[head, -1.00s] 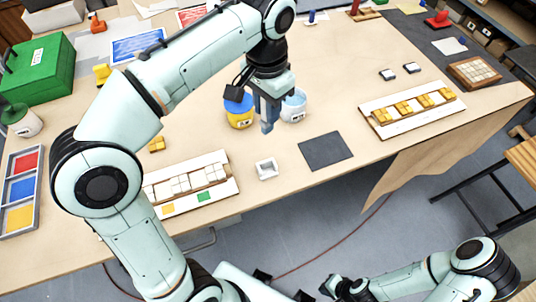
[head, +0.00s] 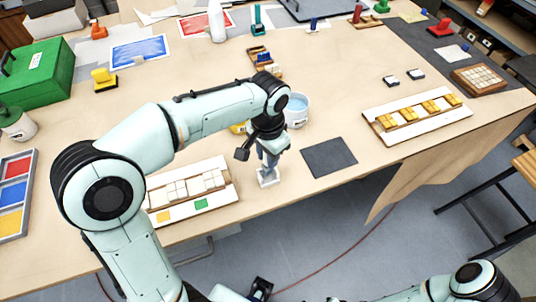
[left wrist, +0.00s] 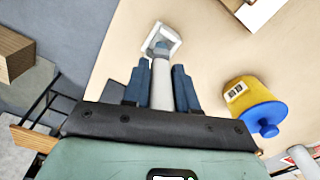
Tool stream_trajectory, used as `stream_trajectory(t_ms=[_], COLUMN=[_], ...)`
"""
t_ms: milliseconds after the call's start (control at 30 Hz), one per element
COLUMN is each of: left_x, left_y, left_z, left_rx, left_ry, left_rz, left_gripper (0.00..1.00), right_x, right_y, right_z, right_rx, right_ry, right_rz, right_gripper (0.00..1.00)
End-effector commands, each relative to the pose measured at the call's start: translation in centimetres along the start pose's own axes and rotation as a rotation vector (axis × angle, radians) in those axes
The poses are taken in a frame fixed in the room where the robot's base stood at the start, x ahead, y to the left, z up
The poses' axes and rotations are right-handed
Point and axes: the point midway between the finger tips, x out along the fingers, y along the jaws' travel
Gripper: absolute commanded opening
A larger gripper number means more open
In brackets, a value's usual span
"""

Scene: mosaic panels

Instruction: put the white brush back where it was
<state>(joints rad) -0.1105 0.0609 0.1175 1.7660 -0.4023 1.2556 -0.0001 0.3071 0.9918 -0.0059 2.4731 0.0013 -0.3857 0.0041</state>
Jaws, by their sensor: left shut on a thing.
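My left gripper (head: 268,155) is low over the front part of the table. It is shut on the white brush; the light, round handle (left wrist: 161,88) shows between the dark fingers in the left wrist view. The brush's grey lower end meets the small white square holder (head: 268,182) in the picture; whether it rests inside or hangs just above, I cannot tell. The holder also shows in the left wrist view (left wrist: 147,44). The gripper hides most of the brush in the head view.
A yellow pot with a blue lid (left wrist: 238,93) and a white pot of blue liquid (head: 297,112) stand behind my gripper. A tile panel (head: 222,195) lies left, a dark square mat (head: 329,157) right. The table's front edge is close.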

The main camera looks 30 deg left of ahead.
Motion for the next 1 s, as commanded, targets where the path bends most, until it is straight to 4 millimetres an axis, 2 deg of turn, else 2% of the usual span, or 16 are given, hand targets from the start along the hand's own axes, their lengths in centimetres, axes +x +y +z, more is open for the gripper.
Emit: stream_trajectory(t_ms=[700,733,800,1000], left_x=[1.1,1.1,1.1,1.1], left_y=[0.0,0.0,0.0,0.0], left_z=[0.0,0.0,0.0,0.0], left_rx=[0.000,0.000,0.000,0.000], left_ry=[-0.001,-0.001,-0.001,0.000], left_rz=[0.000,0.000,0.000,0.000], left_gripper=[0.00,0.37,0.53,0.53], right_x=[0.7,0.7,0.7,0.7], right_y=[0.3,0.3,0.3,0.3], right_z=[0.2,0.1,0.1,0.1], right_rx=[0.001,0.001,0.001,0.001], right_ry=[-0.003,-0.003,-0.003,-0.003], right_rz=[0.001,0.001,0.001,0.001], right_gripper=[0.00,0.00,0.00,0.00])
